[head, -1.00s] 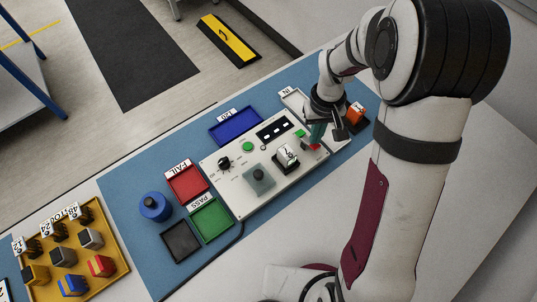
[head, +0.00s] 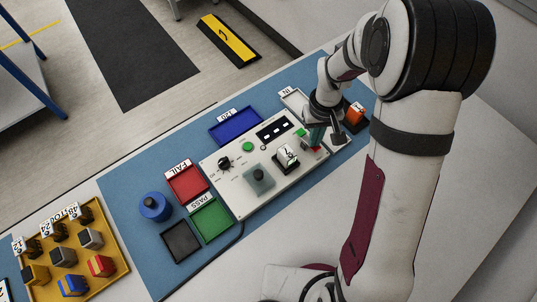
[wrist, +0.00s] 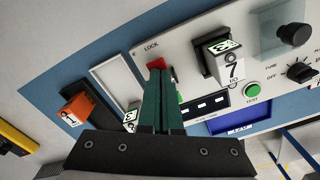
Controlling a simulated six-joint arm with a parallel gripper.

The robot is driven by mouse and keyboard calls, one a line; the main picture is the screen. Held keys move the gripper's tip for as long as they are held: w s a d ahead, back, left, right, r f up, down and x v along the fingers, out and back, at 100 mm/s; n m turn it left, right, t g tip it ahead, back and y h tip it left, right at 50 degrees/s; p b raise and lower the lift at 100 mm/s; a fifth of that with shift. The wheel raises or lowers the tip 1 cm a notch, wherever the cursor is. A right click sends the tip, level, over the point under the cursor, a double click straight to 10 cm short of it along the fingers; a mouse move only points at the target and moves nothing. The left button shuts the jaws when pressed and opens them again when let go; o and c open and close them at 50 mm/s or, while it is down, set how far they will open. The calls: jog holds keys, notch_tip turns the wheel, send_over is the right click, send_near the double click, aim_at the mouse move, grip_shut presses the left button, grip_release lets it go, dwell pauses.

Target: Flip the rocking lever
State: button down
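The red rocking lever (wrist: 156,63) sits on the white panel beside the LOCK label in the wrist view, partly hidden by my fingertips. Its red also shows in the head view (head: 316,150), just below my gripper. My gripper (head: 316,146) points down at that end of the panel. In the wrist view its two green fingers (wrist: 162,72) lie together with nothing seen between them. The tips overlap the lever's near side; I cannot tell whether they touch it. Which way the lever is tilted is unclear.
A numbered block (wrist: 231,68) stands in a black holder beside the lever. A black knob (head: 258,175), a dial (head: 224,162) and a green button (head: 247,146) are further along the panel. An orange block (head: 355,113) stands past my gripper. Coloured trays, including a blue one (head: 257,134), flank the panel.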

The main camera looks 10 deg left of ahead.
jog(key=shift+f, duration=0.15)
jog(key=shift+r, duration=3.5)
jog(key=s+r+m+y, duration=0.1)
jog(key=s+r+m, duration=0.3)
jog(key=s, duration=0.8)
jog(key=s+r+m, duration=0.4)
jog(key=s, duration=0.7)
jog(key=shift+s+d+r+m+y, duration=0.3)
jog(key=shift+s+r+y, duration=0.1)
